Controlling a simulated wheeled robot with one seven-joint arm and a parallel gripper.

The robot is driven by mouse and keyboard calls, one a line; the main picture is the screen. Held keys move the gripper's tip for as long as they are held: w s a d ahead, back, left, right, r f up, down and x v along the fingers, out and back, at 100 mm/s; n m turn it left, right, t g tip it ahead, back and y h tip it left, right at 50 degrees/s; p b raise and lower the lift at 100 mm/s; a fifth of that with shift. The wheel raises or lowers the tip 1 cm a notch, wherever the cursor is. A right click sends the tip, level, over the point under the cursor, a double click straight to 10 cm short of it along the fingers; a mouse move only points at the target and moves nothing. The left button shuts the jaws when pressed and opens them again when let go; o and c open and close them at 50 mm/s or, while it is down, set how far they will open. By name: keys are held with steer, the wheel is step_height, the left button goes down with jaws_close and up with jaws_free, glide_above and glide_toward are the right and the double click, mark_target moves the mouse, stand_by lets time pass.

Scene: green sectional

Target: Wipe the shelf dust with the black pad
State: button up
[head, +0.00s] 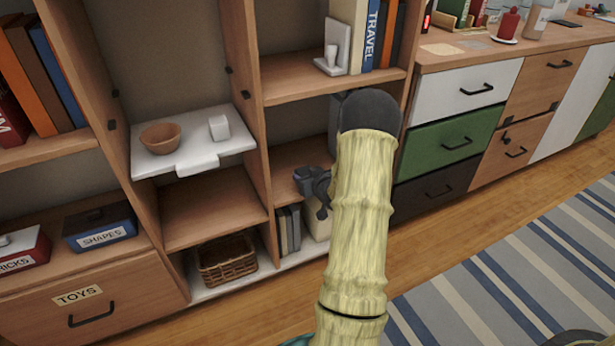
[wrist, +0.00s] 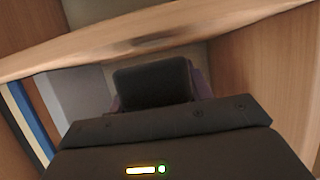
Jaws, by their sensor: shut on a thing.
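My gripper (head: 312,183), dark and small in the head view, is at the open front of a wooden shelf compartment, just above its shelf board (head: 288,158). In the wrist view the black pad (wrist: 152,84) stands out beyond the dark gripper body, and my gripper is shut on it. A wooden board (wrist: 90,52) crosses above the pad in that view, with a dark blurred smudge (wrist: 160,38) on it. I cannot tell whether the smudge is dust or shadow, nor whether the pad touches a surface. My pale arm hides the compartment's right part.
Upright dividers (head: 247,90) flank the compartment. A white shelf (head: 190,158) at left holds a brown bowl (head: 160,138) and a white cup (head: 219,127). Books (head: 290,228) and a wicker basket (head: 226,260) stand below. A drawer cabinet (head: 450,140) is at right.

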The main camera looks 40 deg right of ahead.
steer(key=shift+w+f, duration=0.1)
steer(key=shift+f, duration=0.15)
steer(key=shift+a+f, duration=0.1)
steer(key=shift+a, duration=0.05)
steer(key=shift+s+d+f+b, duration=0.2)
steer(key=shift+d+f+b, duration=0.05)
steer(key=shift+b, duration=0.15)
steer(key=shift+a+f, duration=0.1)
steer(key=shift+f, duration=0.25)
steer(key=shift+w, duration=0.15)
steer(key=shift+w+d+r, duration=0.1)
steer(key=shift+w+d, duration=0.05)
steer(key=shift+w, duration=0.45)
steer(key=shift+w+d+r, duration=0.1)
steer(key=shift+w, duration=0.45)
steer(key=shift+w+d+f, duration=0.1)
steer(key=shift+w+d, duration=0.05)
steer(key=shift+w, duration=0.3)
steer(key=shift+w+d+f+p, duration=0.1)
steer(key=shift+w+d+p, duration=0.15)
steer(key=shift+w, duration=0.55)
steer(key=shift+w+d+p, duration=0.1)
steer(key=shift+w+p, duration=0.1)
steer(key=shift+w, duration=0.6)
